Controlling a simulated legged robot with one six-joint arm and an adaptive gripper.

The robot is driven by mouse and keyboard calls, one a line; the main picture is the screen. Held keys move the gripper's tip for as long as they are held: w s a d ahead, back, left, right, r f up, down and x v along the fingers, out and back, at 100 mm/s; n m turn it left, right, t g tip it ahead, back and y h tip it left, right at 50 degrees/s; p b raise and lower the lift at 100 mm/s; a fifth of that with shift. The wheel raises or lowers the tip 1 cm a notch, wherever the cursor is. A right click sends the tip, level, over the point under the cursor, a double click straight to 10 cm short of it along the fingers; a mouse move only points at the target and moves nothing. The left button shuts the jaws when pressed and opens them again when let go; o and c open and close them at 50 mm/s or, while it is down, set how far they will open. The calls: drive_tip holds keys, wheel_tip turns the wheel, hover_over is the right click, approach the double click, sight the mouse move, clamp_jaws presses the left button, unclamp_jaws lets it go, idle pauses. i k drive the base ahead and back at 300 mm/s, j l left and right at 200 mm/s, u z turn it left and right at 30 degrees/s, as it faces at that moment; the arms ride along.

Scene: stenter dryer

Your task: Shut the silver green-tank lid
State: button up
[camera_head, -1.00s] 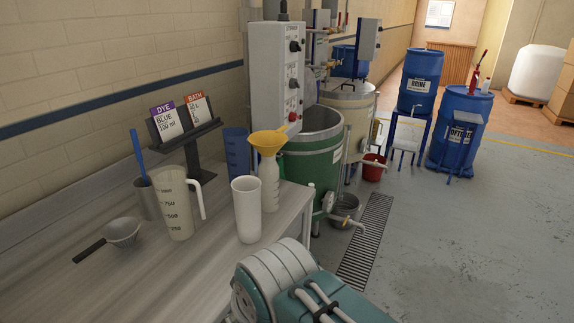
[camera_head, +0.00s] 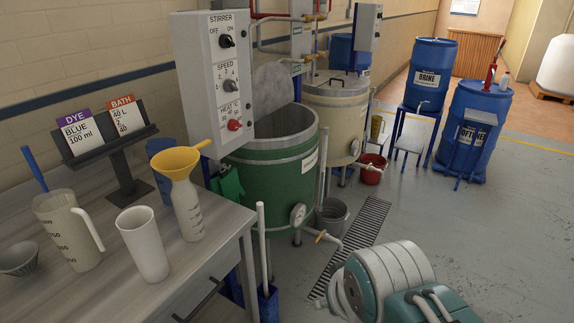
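The green tank (camera_head: 268,182) stands beside the table, below the grey stirrer control box. Its silver lid (camera_head: 273,88) is raised, standing up at the back of the rim, partly hidden by the control box. The tank's round mouth is open and its dark inside shows. Part of my arm shows at the lower right in front of the tank. My gripper is not in view.
The control box (camera_head: 213,75) stands at the tank's left. The table (camera_head: 200,262) holds a jug (camera_head: 66,228), a white cup (camera_head: 143,243) and a bottle with a yellow funnel (camera_head: 178,163). A cream tank (camera_head: 335,110) stands behind. A grey bucket (camera_head: 331,215) and floor drain (camera_head: 358,240) lie to the right.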

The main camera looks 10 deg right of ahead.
sight(273, 87)
drive_tip(key=i+l, duration=0.1)
drive_tip(key=i, duration=0.9)
drive_tip(key=l+u, duration=0.1)
drive_tip(key=l, duration=1.45)
